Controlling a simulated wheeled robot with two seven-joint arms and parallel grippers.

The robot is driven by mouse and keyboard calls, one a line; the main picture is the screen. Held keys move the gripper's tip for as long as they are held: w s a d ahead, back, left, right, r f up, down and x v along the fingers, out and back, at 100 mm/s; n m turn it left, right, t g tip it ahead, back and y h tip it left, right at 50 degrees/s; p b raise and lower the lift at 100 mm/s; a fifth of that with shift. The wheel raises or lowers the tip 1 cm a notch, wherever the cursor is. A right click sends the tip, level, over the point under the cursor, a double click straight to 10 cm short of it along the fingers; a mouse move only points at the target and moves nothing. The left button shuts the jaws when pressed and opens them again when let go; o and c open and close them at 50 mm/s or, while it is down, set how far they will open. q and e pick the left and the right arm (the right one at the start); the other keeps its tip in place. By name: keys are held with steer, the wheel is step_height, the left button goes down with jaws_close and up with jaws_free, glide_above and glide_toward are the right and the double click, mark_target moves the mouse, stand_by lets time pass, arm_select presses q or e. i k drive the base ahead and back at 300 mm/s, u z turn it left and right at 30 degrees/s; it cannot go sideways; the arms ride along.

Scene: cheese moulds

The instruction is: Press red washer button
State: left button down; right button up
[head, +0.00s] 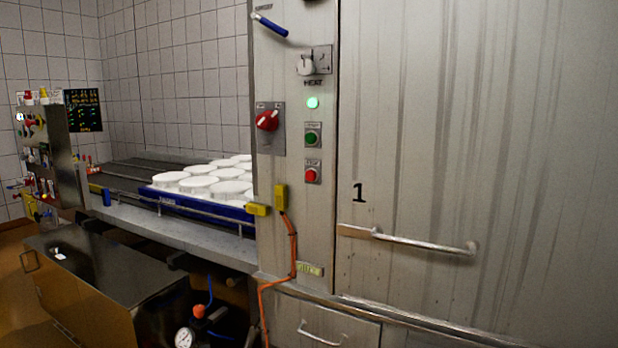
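The red button (311,175) sits on a small grey plate low on the steel washer's front panel, with a label above it. A green button (311,138) is just above it, and a lit green lamp (313,103) is above that. The washer (440,130) fills the right half of the head view, with a large door marked 1. Neither of my grippers shows in this view.
A conveyor at left carries a blue tray (165,198) of white moulds. A red rotary switch (267,120), yellow connectors with an orange cable (293,250) and a door handle (420,242) surround the buttons. A steel box (95,270) stands at lower left.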

mark_target(310, 175)
steer(key=u, duration=0.75)
steer(key=i, duration=0.5)
steer(key=z, duration=1.85)
